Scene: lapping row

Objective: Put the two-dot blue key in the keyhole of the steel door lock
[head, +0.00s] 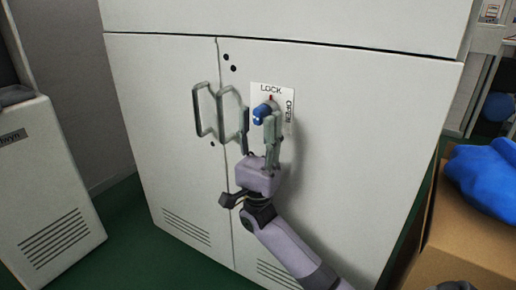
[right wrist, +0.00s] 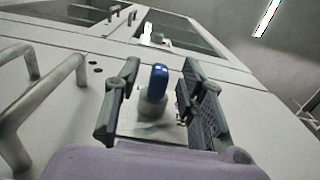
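The steel door lock sits on a white plate (head: 286,97) marked LOCK above and OPEN at its right side, with a small red mark at the top. A blue key (head: 262,112) stands out from the lock, with small pale marks on its head. In the right wrist view the blue key (right wrist: 159,80) stands upright on a grey round lock body (right wrist: 152,107). My right gripper (head: 257,116) is open around the key, one finger on each side. In the right wrist view gaps show between the key and both fingers. My left gripper is out of view.
Two bar handles (head: 197,112) stand out from the cabinet doors just left of the lock. A cardboard box (head: 470,235) with a blue cloth-like item (head: 487,175) stands at the right. A grey machine (head: 45,190) stands at the left. Green floor shows between.

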